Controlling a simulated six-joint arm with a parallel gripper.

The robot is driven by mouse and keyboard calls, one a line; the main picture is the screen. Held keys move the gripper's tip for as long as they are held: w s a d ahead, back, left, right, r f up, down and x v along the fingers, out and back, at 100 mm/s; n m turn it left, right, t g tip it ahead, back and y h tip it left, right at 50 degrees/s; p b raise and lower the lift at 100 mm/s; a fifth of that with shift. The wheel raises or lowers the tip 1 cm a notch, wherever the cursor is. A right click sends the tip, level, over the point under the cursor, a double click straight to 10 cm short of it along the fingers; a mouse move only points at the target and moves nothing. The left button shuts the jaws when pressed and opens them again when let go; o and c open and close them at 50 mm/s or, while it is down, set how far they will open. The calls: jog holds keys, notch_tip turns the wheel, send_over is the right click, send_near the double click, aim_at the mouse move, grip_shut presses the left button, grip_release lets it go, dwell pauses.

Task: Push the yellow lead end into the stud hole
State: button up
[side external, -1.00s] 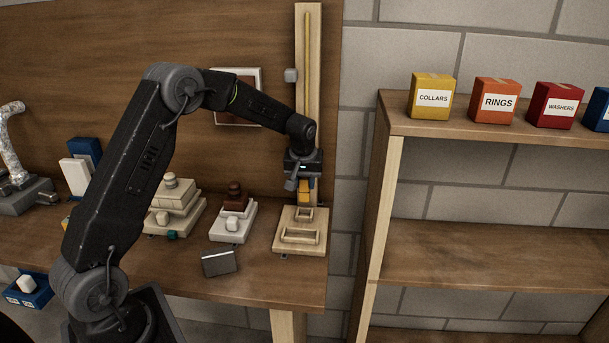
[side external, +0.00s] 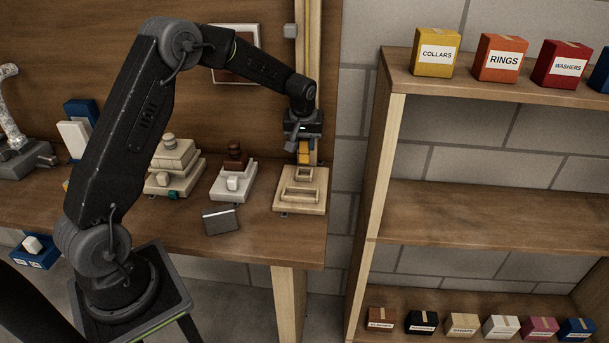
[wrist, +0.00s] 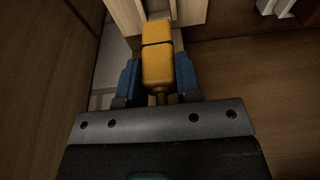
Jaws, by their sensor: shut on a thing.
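My gripper (side external: 304,147) is low at the right end of the bench, in front of an upright pale wooden stud (side external: 315,60). In the wrist view, its two blue fingers (wrist: 157,82) are shut on a yellow block-like piece, the yellow lead end (wrist: 157,66), which has a dark seam across it. It also shows in the side view (side external: 304,156), just above a pale wooden stand (side external: 300,204). Pale wood (wrist: 190,12) lies beyond its far end in the wrist view. I cannot tell whether they touch. The stud hole is not visible.
A grey box (side external: 220,220) and a white stepped block (side external: 233,185) sit left of the stand. Stacked beige blocks (side external: 172,170) are farther left. A shelf unit (side external: 395,130) with labelled boxes stands right of the bench. The bench front is mostly clear.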

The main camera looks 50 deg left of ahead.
aim_at(304, 162)
jog(key=shift+f, duration=1.5)
jog(key=shift+f, duration=1.3)
dwell(0.9)
jog(key=o, duration=1.1)
jog(key=v, duration=1.4)
